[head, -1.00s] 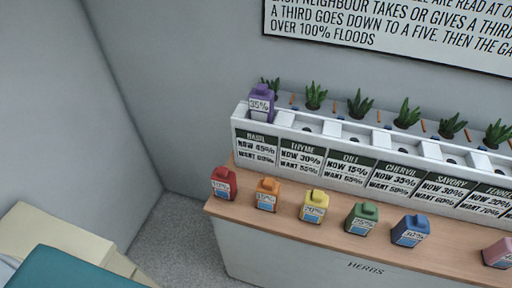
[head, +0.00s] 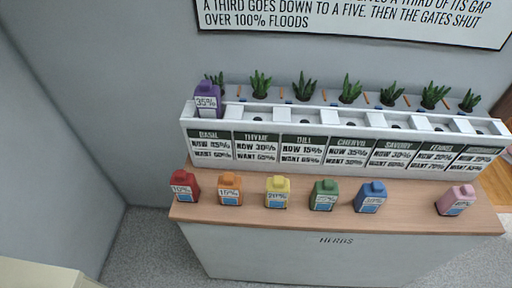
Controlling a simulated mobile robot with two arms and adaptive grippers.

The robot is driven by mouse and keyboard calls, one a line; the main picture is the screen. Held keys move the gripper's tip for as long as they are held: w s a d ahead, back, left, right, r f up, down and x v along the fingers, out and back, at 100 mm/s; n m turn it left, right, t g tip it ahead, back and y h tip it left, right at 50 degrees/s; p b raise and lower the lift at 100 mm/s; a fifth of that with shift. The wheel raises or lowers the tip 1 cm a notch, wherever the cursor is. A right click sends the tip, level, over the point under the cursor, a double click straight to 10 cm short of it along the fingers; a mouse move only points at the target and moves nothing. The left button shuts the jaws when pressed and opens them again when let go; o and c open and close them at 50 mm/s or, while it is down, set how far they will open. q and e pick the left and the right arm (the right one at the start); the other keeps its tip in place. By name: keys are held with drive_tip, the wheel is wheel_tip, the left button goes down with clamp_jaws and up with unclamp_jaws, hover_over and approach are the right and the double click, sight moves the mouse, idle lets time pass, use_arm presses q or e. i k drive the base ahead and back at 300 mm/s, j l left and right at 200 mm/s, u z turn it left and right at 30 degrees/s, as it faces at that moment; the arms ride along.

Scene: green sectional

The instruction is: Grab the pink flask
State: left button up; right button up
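The pink flask (head: 456,200) stands near the right end of the wooden counter top (head: 300,221) in the head view. It is a small, squarish bottle with a stubby cap and a pale label, and it leans slightly in the picture. A clear stretch of counter separates it from the blue flask (head: 370,197) on its left. Neither of my grippers shows in the head view.
Red (head: 185,187), orange (head: 230,189), yellow (head: 277,192) and green (head: 323,195) flasks line the counter's front. Behind them is a white planter (head: 345,122) with several plants and labels. A purple flask (head: 207,100) sits in its left slot. Grey floor (head: 140,250) lies left of the counter.

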sight(457, 199)
drive_tip(key=z, duration=1.65)
